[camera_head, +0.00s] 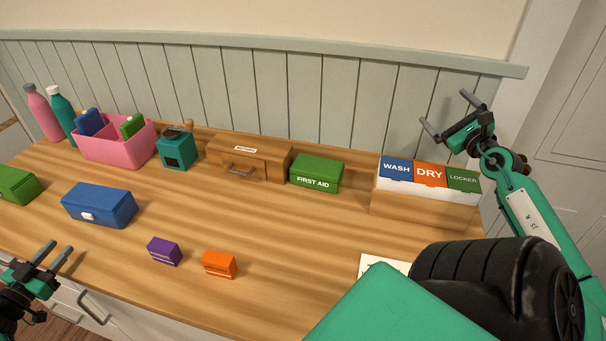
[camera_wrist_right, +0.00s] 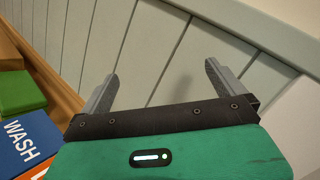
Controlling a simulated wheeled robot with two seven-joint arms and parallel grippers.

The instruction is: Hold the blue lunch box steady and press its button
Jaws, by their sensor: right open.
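The blue lunch box (camera_head: 99,205) sits on the wooden counter at the left, closed, with a white button (camera_head: 88,217) on its front side. My left gripper (camera_head: 54,257) is at the lower left, in front of the box and apart from it, with its fingers spread and nothing between them. My right gripper (camera_head: 447,115) is raised at the right, above the labelled bin and far from the lunch box. In the right wrist view its fingers (camera_wrist_right: 160,85) are wide apart and empty, facing the wall panelling.
A purple box (camera_head: 164,251) and an orange box (camera_head: 219,264) lie right of the lunch box. Behind stand a pink bin (camera_head: 117,153), a teal device (camera_head: 175,152), a wooden drawer unit (camera_head: 247,160), a green first aid box (camera_head: 316,174) and a WASH/DRY/LOCKER bin (camera_head: 424,206). A green box (camera_head: 17,185) is left.

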